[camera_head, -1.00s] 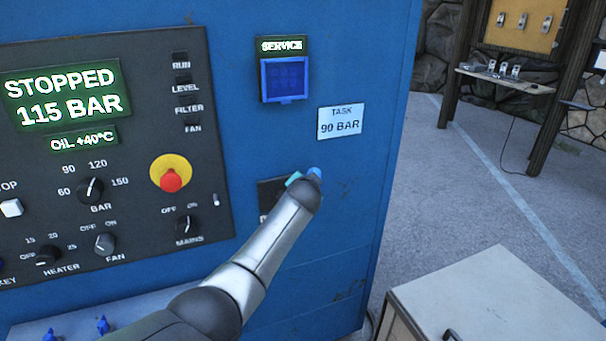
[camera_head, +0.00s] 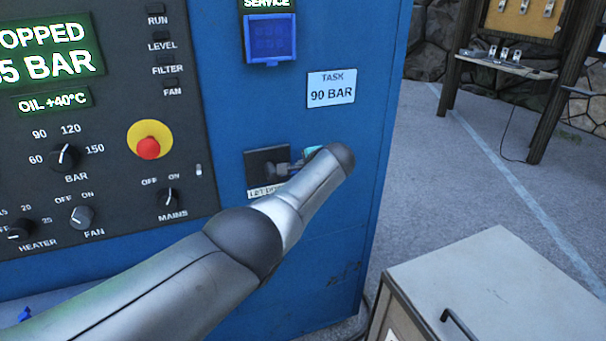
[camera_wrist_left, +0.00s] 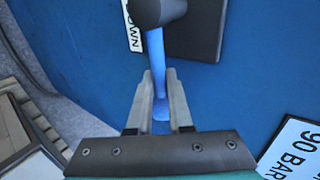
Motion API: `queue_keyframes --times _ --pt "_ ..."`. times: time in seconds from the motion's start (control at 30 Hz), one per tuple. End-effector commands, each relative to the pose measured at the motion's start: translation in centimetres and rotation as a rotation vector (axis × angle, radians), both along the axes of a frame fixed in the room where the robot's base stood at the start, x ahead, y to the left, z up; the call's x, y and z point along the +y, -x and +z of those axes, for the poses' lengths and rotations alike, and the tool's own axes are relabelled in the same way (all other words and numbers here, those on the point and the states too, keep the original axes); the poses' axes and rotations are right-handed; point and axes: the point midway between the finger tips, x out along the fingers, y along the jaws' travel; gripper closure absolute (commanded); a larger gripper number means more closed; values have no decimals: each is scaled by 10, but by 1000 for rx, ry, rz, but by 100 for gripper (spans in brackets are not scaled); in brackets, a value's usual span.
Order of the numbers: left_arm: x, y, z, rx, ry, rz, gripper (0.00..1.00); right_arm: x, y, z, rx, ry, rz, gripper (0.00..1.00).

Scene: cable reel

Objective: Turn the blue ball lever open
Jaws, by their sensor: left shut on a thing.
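The blue lever (camera_wrist_left: 155,48) shows in the left wrist view, running down from a dark round hub (camera_wrist_left: 160,10) between my gripper's fingers. My left gripper (camera_wrist_left: 157,82) is shut on this lever. A black plate (camera_wrist_left: 205,30) lies behind it. In the head view my left arm reaches in from the bottom left, and its wrist hides the gripper and the blue lever. The dark grey lever hub (camera_head: 283,169) shows there in front of the black plate (camera_head: 262,160). The label (camera_head: 262,190) under the plate is partly covered by my arm. My right gripper is not in view.
The blue cabinet carries a dark control panel (camera_head: 110,195) with a red button (camera_head: 148,148), a service window (camera_head: 269,38) and a "TASK 90 BAR" label (camera_head: 331,88). Its pressure display (camera_head: 45,50) is cut off. A grey-topped cabinet (camera_head: 480,285) stands at lower right.

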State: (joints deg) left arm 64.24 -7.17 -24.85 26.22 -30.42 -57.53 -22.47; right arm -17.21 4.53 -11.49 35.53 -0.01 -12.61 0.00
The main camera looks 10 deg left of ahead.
Motion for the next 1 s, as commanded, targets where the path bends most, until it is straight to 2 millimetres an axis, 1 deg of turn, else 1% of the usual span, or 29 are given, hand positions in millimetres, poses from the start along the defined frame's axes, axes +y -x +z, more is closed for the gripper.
queue_keyframes --times 0.03,0.17,0.6,0.63,0.87,0.9,1.0 --pt "0 1 -4 8 -9 2 100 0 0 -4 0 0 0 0" --pt "0 1 -4 17 -22 1 100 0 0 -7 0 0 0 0" --pt "1 1 -5 26 -29 2 100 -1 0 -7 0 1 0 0" --pt "1 1 -5 26 -29 2 79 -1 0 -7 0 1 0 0" --pt "1 1 -4 23 -28 1 53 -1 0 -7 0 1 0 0" --pt "1 1 -4 22 -28 1 52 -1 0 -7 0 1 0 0" --pt "1 1 -3 21 -27 1 52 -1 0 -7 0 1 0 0"
